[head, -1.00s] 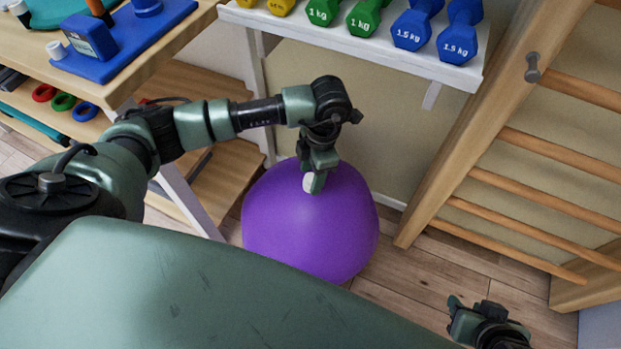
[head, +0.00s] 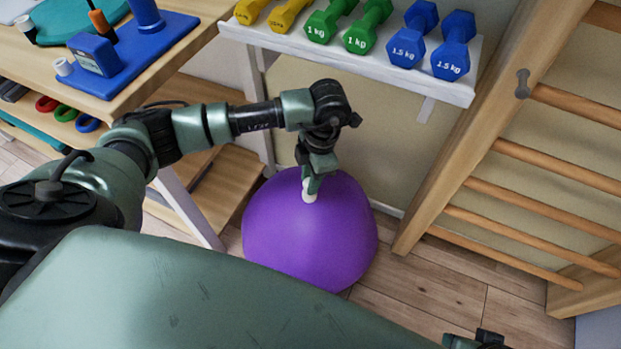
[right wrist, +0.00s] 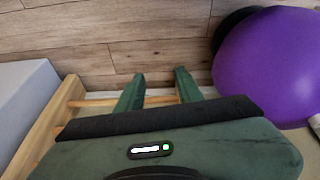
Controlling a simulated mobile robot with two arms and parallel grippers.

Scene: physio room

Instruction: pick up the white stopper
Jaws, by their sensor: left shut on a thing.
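The white stopper (head: 309,191) is a small pale piece at the tip of my left gripper (head: 312,184) in the head view. The gripper is shut on it, with its fingers pointing down, and partly hides it. In the picture both lie in front of the purple ball. My right gripper (right wrist: 158,88) is open and empty in the right wrist view, its two green fingers apart above the floor. Only a small part of the right arm shows at the bottom edge of the head view.
The purple exercise ball (head: 310,240) rests on the wood floor. A white rack (head: 455,92) with coloured dumbbells stands behind it, and wooden wall bars (head: 520,190) at the right. A wooden table (head: 150,82) bears a blue stand (head: 150,50) at upper left.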

